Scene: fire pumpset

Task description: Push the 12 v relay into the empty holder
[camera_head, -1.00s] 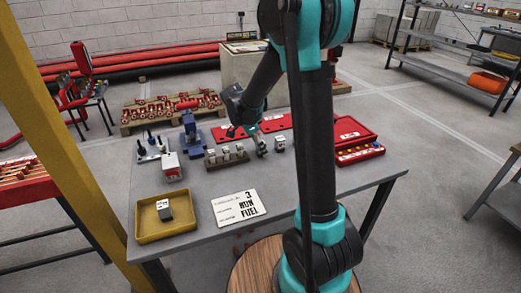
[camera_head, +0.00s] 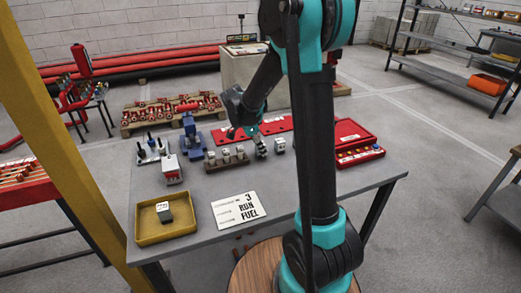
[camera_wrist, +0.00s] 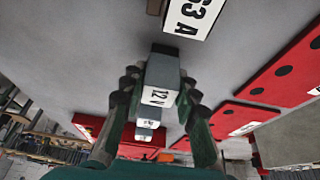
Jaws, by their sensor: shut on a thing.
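The 12 V relay (camera_wrist: 161,74) is a small grey block with a white "12 V" label. In the wrist view it sits between the two fingers of my gripper (camera_wrist: 160,88), which is shut on it. In the head view my gripper (camera_head: 261,147) is low over the table, just right of a brown base (camera_head: 229,165) carrying several grey relays (camera_head: 226,156). Another grey relay (camera_head: 279,145) stands just right of my gripper. I cannot make out the empty holder. Whether the held relay touches the table is unclear.
A yellow tray (camera_head: 150,235) holding a grey block is at the front left, beside a white label card (camera_head: 238,210). A red case (camera_head: 355,135) is at right.

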